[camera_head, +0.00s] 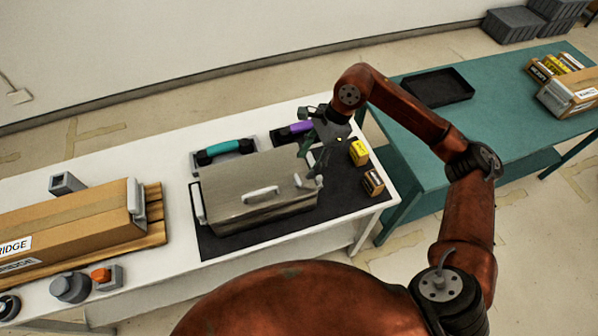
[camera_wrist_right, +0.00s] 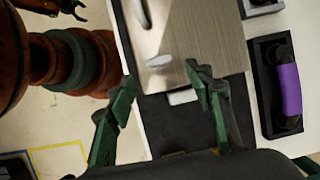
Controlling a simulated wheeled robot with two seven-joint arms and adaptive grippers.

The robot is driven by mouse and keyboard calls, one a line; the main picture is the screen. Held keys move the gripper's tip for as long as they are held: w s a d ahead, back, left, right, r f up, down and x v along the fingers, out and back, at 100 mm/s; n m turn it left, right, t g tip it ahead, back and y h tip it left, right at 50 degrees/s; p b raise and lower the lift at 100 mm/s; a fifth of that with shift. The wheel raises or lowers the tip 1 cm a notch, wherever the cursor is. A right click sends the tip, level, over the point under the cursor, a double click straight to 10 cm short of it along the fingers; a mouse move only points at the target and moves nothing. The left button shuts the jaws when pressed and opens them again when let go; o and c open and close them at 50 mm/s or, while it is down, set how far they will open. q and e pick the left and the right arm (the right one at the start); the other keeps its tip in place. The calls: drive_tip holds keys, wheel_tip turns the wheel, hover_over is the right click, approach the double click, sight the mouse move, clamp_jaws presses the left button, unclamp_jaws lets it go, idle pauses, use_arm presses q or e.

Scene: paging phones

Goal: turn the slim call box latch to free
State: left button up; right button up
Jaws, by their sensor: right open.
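A grey metal box (camera_head: 240,180) with pale handles stands on the black mat (camera_head: 225,245); it also shows in the right wrist view (camera_wrist_right: 205,30). A small pale latch-like tab (camera_head: 305,181) sits at its front right; it also shows in the right wrist view (camera_wrist_right: 158,62). I cannot tell its setting, or surely which thing is the slim call box. My right gripper (camera_head: 313,160) is over the box's right end, open and empty, its green fingers (camera_wrist_right: 163,108) apart. A dark claw-like part at the right wrist view's top left may be my left gripper (camera_wrist_right: 60,8).
Units with a teal handset (camera_head: 225,148) and a purple handset (camera_head: 296,129) lie behind the box. A cardboard carton (camera_head: 70,225) fills the left. A green table (camera_head: 430,135) with a black tray (camera_head: 438,87) is beyond.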

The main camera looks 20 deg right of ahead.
sight(298, 178)
drive_tip(key=x, duration=0.7)
drive_tip(key=shift+r, duration=0.1)
drive_tip(key=shift+s, duration=0.1)
drive_tip(key=shift+c, duration=0.4)
drive_tip(key=c, duration=1.1)
